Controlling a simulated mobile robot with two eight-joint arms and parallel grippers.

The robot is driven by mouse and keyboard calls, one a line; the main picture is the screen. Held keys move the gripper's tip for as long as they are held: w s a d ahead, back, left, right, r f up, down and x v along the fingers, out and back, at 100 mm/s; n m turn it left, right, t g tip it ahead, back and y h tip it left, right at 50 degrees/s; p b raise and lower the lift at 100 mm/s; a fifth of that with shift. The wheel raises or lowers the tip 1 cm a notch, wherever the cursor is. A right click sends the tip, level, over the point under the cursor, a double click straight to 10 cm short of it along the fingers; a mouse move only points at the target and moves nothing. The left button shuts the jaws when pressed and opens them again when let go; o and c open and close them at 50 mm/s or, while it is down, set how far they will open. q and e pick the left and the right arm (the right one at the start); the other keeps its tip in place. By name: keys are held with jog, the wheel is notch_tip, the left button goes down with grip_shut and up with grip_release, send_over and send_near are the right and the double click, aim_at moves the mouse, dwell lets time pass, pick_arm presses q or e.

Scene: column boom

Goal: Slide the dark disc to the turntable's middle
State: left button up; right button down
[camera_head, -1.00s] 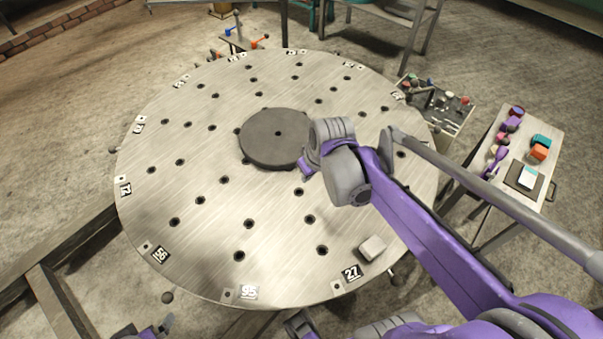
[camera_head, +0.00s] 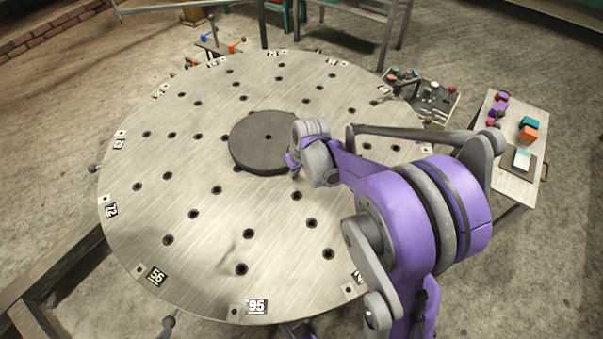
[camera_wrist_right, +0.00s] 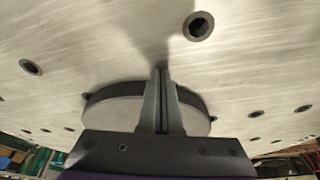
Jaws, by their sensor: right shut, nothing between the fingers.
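The dark disc (camera_head: 262,143) lies flat on the big round metal turntable (camera_head: 200,240), a little beyond the middle of its visible top. My right gripper (camera_head: 293,166) is at the disc's near right edge, its fingers mostly hidden by the wrist in the head view. In the right wrist view its fingers (camera_wrist_right: 162,72) are shut and empty, standing in front of the disc (camera_wrist_right: 108,108). I cannot tell whether they touch it. The turntable (camera_wrist_right: 100,40) fills most of that view. My left gripper is not in view.
A side table (camera_head: 518,165) with coloured items stands at right. A tray of knobs (camera_head: 425,95) sits behind the rim. My right arm covers the turntable's near right part.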

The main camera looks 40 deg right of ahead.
jog(key=shift+w, duration=0.65)
jog(key=shift+w+d, duration=0.1)
jog(key=shift+w, duration=1)
jog(key=shift+s, duration=0.1)
